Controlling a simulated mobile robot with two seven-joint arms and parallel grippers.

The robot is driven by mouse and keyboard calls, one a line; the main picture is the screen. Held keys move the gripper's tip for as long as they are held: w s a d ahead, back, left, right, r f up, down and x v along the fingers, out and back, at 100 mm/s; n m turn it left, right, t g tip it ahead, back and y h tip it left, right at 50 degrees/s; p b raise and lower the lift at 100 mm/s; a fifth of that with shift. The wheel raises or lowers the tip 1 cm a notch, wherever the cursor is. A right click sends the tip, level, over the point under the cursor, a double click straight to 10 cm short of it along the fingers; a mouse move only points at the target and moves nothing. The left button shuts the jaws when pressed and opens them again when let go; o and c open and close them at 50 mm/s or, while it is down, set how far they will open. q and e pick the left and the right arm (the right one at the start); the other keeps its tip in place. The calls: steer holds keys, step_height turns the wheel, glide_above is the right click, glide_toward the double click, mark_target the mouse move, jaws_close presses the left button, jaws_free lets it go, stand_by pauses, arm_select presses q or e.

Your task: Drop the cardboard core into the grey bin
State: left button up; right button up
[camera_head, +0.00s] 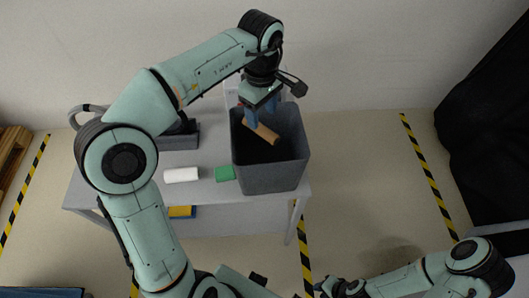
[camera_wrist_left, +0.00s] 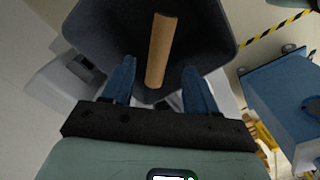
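The brown cardboard core (camera_head: 264,133) shows within the opening of the dark grey bin (camera_head: 272,180), tilted, just past my left gripper's fingertips. My left gripper (camera_head: 257,112) points down over the bin. In the left wrist view its two blue fingers (camera_wrist_left: 160,88) stand apart, with the core (camera_wrist_left: 161,48) between and beyond them and a gap on each side. The bin's wall (camera_wrist_left: 218,25) surrounds the core there. I cannot tell whether the core touches the bin's inside. My right gripper (camera_head: 332,288) is low at the bottom edge, small and partly cut off.
The bin stands at the right end of a light grey table (camera_head: 215,205). A white roll (camera_head: 181,175) and a green block (camera_head: 224,173) lie left of it, with a grey tray (camera_head: 178,142) behind. Floor right of the table is clear up to a black-covered cart (camera_head: 490,130).

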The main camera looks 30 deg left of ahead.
arm_select(q)
step_height(320, 180, up, 13)
steer(key=p, duration=0.3)
steer(key=shift+r, duration=0.2)
arm_select(e)
steer(key=w+r, duration=0.4)
steer(key=shift+w+r+t, duration=0.25)
steer(key=shift+w+t, duration=0.05)
arm_select(q)
steer(key=shift+s, duration=0.1)
arm_select(e)
steer(key=shift+s, duration=0.1)
